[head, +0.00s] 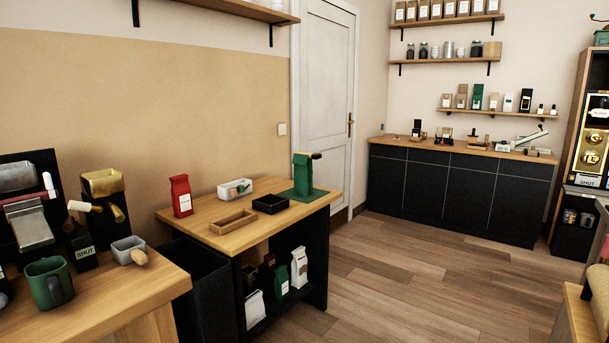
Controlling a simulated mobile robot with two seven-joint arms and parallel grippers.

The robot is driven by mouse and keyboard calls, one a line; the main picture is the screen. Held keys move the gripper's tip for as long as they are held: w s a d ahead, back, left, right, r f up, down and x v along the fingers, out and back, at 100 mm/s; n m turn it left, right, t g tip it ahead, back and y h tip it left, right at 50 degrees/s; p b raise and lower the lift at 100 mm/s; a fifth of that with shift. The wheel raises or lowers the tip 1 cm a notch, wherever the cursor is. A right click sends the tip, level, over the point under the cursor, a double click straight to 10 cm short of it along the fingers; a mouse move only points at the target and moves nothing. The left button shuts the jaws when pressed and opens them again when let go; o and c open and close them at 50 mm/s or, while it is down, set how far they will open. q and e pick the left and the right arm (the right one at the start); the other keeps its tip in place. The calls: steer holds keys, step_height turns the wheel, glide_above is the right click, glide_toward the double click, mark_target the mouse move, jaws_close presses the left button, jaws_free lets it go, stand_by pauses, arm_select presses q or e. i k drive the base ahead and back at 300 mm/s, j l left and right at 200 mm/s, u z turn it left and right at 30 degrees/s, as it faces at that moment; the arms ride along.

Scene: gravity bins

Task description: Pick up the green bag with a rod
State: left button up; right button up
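A green bag (302,173) stands upright on a green mat (291,195) at the right end of the small wooden-topped table. A short rod-like piece (316,155) with a dark part and a light tip sticks out to the right at its top. Another green bag (282,281) is on the low shelf under that table, and a green bag (478,97) stands on the far wall shelf. I see no rod on those two. Neither of my grippers is in view.
On the small table (196,213) are a red bag (181,196), a white container (235,189), a wooden tray (233,222) and a black tray (270,204). A nearer counter at left holds a green mug (49,283). Open floor (420,275) lies to the right.

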mark_target(303, 169)
steer(key=i+l+z, duration=0.2)
steer(key=i, duration=0.2)
steer(key=i+l+z, duration=0.1)
steer(key=i+z, duration=0.4)
steer(key=i, duration=1.4)
steer(key=i+u, duration=0.4)
steer(key=i+l+u, duration=0.65)
steer(key=i+u, duration=0.2)
